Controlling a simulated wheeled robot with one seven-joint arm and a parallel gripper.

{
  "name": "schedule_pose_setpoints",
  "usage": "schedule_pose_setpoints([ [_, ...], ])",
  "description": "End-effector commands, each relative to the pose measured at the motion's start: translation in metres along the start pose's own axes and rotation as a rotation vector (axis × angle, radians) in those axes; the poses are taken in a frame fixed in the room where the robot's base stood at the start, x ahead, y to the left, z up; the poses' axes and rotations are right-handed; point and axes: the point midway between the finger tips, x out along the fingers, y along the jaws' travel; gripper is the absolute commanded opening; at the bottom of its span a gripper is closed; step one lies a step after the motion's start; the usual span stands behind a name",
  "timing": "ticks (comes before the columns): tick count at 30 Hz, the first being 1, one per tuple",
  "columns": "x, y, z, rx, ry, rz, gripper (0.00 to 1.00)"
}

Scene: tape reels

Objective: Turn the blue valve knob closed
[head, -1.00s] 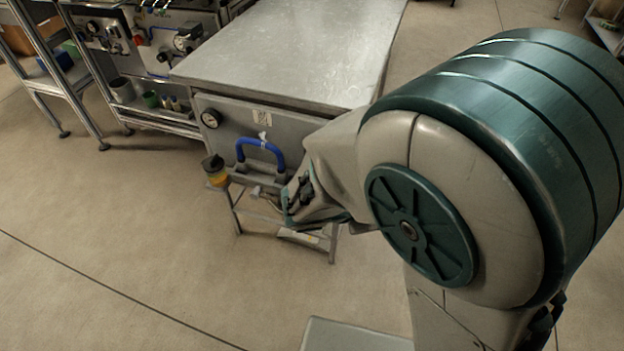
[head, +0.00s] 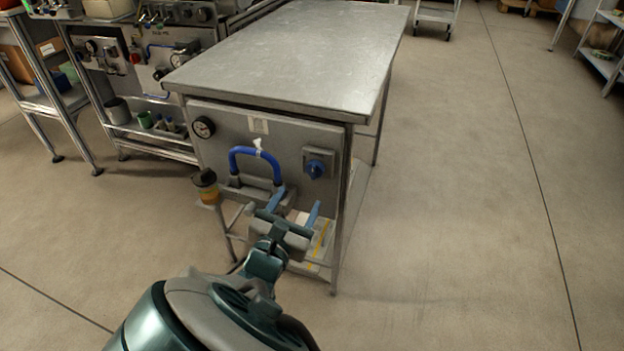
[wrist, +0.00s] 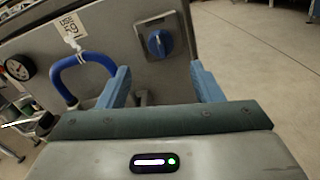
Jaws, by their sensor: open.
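The blue valve knob (head: 317,167) sits on a square plate at the right side of the grey front panel (head: 225,128). It also shows in the wrist view (wrist: 160,43), ahead of my fingers and above the gap between them. My gripper (head: 296,206) is open and empty, below and a little left of the knob in the head view. Its two blue fingers are apart and do not touch the knob. In the wrist view my gripper (wrist: 165,88) has both fingers pointing toward the panel.
A blue curved hose (head: 256,150) with a white tag is left of the knob. A round gauge (head: 203,128) is at the panel's upper left. A black and yellow container (head: 206,187) stands by the panel's lower left. Floor right of the bench (head: 300,45) is clear.

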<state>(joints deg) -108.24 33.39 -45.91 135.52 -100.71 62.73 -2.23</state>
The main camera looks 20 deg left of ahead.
Motion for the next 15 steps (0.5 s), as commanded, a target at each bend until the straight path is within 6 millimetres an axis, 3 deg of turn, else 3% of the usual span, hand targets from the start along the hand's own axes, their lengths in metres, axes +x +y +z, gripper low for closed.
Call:
schedule_pose_setpoints([
  [6,0.049,-0.002,-0.004,0.001,-0.002,-0.003,0.59],
  [15,0.088,-0.001,-0.002,0.001,-0.001,-0.002,0.59],
])
